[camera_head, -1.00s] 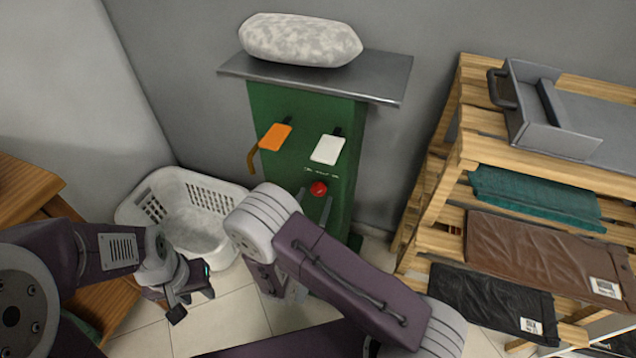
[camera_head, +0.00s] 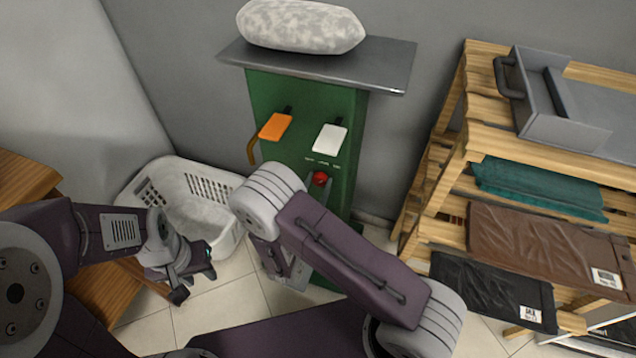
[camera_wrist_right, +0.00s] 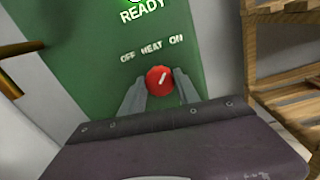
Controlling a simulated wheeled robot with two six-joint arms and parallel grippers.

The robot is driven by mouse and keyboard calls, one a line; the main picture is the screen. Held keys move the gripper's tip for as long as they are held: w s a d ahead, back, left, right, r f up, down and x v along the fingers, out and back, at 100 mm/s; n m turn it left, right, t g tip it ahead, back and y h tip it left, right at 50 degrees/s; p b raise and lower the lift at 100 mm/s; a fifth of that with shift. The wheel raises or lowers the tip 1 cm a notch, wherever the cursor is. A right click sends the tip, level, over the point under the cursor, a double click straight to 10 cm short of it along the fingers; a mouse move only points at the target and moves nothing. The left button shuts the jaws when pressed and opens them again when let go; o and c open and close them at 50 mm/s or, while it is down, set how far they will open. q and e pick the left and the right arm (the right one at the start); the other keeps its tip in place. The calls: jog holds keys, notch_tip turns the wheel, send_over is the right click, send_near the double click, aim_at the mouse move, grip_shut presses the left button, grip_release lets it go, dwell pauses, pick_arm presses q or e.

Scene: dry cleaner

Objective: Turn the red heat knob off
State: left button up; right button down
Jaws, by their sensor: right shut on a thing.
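The red heat knob (camera_head: 320,179) is on the front of the green machine (camera_head: 272,100). In the right wrist view the knob (camera_wrist_right: 160,80) sits under the printed words OFF, HEAT and ON, OFF at left and ON at right. Its white mark slants up to the right, toward the ON side. My right gripper (camera_wrist_right: 159,84) is shut on the knob, one finger on each side. In the head view my right arm hides part of the machine's lower front. My left gripper (camera_head: 194,282) is empty, with its fingers apart, in front of the laundry basket.
A white laundry basket (camera_head: 146,186) stands left of the machine. An orange pedal-like plate (camera_head: 275,127) and a white one (camera_head: 330,138) are above the knob. A grey-white padded bundle (camera_head: 300,27) lies on the metal top. A wooden rack (camera_head: 452,150) with folded garments stands at right.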

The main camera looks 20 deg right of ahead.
jog(key=n+p, duration=0.3)
jog(key=shift+r+n, duration=0.2)
jog(key=shift+n, duration=0.1)
jog(key=n+p, duration=0.3)
jog(key=n, duration=0.1)
jog(key=n+p, duration=0.2)
jog(key=n, duration=0.2)
jog(key=shift+f+n+g+p, duration=0.1)
jog(key=shift+n+g+p, duration=0.2)
jog(key=shift+n+g, duration=0.1)
jog(key=shift+n+h+p, duration=0.3)
jog(key=shift+n+p, duration=0.3)
jog(key=shift+n, duration=1.6)
jog(key=shift+f, duration=0.1)
jog(key=c, duration=0.9)
grip_release()
